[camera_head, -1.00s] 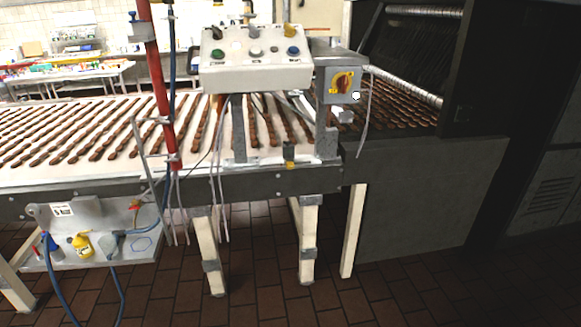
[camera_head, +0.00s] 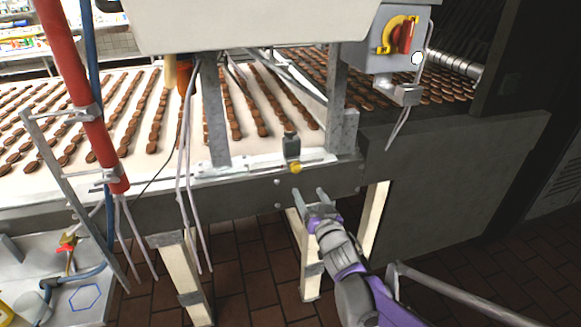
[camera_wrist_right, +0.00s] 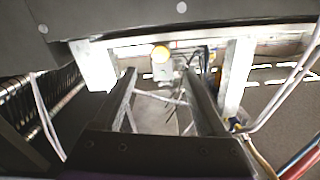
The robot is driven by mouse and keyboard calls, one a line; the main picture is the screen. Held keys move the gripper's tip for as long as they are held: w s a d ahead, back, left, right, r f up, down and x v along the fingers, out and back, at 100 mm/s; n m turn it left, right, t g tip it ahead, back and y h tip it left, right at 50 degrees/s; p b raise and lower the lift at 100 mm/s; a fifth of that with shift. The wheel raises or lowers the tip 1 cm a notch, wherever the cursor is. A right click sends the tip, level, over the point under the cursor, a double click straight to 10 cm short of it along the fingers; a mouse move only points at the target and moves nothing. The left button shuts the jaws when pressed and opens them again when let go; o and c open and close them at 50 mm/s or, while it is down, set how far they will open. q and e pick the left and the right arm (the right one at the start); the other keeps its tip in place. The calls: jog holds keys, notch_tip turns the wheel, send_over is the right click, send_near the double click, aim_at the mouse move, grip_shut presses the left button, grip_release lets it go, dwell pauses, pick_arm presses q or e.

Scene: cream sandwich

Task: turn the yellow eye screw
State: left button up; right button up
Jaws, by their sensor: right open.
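The yellow eye screw (camera_head: 296,168) is a small yellow piece on the front edge of the conveyor, below a small dark block. My left gripper is not in view.
The dark conveyor side rail (camera_head: 235,197) runs behind my right gripper. A control box (camera_head: 240,25) hangs above, with a red-yellow switch box (camera_head: 401,38) at its right. Cables and a red post (camera_head: 80,95) stand left. Cream legs (camera_head: 375,215) stand below the rail.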

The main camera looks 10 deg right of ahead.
aim_at(296, 169)
jog(key=w, duration=1)
jog(key=shift+w+a+r, duration=0.1)
jog(key=shift+w+a, duration=0.1)
jog(key=shift+w, duration=0.05)
grip_shut()
